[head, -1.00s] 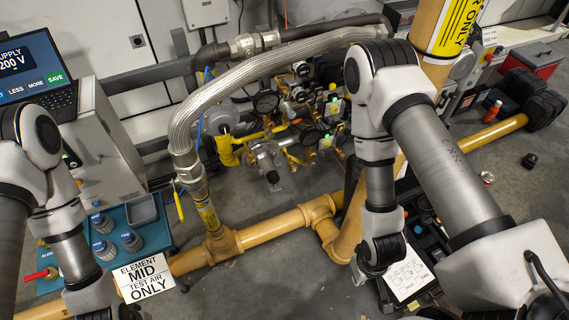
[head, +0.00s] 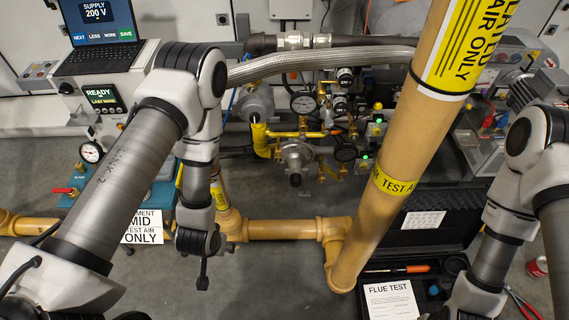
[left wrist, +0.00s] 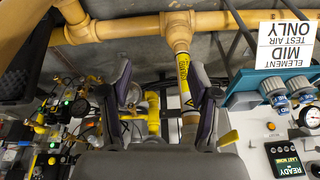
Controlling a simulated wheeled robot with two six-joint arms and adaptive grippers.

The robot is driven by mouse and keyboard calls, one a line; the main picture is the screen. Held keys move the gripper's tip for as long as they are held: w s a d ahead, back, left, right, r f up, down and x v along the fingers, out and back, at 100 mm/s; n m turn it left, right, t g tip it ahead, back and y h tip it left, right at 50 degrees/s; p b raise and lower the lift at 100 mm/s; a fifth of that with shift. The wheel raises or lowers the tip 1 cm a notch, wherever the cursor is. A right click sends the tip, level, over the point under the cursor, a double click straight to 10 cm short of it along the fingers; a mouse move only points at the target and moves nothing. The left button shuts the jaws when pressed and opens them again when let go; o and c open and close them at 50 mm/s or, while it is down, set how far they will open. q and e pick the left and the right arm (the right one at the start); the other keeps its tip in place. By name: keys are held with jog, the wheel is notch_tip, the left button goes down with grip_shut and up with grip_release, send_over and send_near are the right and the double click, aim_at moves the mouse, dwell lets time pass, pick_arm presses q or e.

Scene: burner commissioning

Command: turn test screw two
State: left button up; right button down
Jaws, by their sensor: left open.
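The test screws are too small to pick out; the brass valve and gauge assembly (head: 300,150) stands in the middle of the head view, with black-rimmed gauges and small green lights. It shows at the left of the left wrist view (left wrist: 50,115). My left gripper (head: 203,268) hangs in front of it, lower and to the left, near the yellow floor pipe. In the left wrist view, the left gripper's fingers (left wrist: 163,95) are spread apart with nothing held; yellow piping shows between them. My right arm comes in at the right, but its gripper is cut off.
A thick yellow post (head: 389,165) rises right of the assembly. A braided hose (head: 320,61) arches behind. A yellow pipe (head: 280,230) crosses the floor. A test panel with laptop (head: 95,35) stands left. A black case (head: 445,225) lies open at right.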

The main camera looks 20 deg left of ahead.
pick_arm(q)
jog(key=w+a+f+n+t+y+b, duration=0.1)
jog(key=w+f+t+b, duration=0.4)
jog(key=w, duration=0.6)
jog(key=n+t+y+b, duration=0.3)
jog(key=t+b, duration=0.6)
jog(key=b, duration=2.6)
send_near(278, 160)
jog(key=w, duration=0.3)
jog(key=b+x, duration=0.1)
jog(key=x, duration=0.1)
jog(key=b+x, duration=0.1)
jog(key=x, duration=0.1)
jog(key=b+x, duration=0.1)
jog(key=x, duration=0.1)
jog(key=shift+a+f, duration=0.15)
jog(key=shift+a, duration=0.3)
jog(key=shift+w, duration=0.25)
jog(key=c, duration=1.2)
